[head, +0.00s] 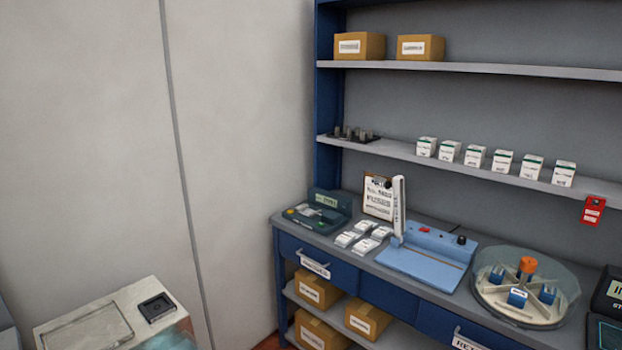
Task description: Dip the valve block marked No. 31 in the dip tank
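Several small blue blocks with white labels, one of them in front (517,298), sit in compartments of a round divided tray (490,300) at the right of the bench. They may be valve blocks, but the labels are too small to read, so I cannot tell which is No. 31. A pale box-shaped unit (128,305) with a clear front and teal contents stands at the bottom left, partly cut off. It may be the dip tank. Neither of my grippers shows.
The round tray has a clear rim and an orange centre knob (527,264). A light blue machine (425,262), white packets (365,238) and a dark green device (318,211) stand on the bench. White boxes (475,156) line the shelf. A black square fixture (156,307) sits on the pale unit.

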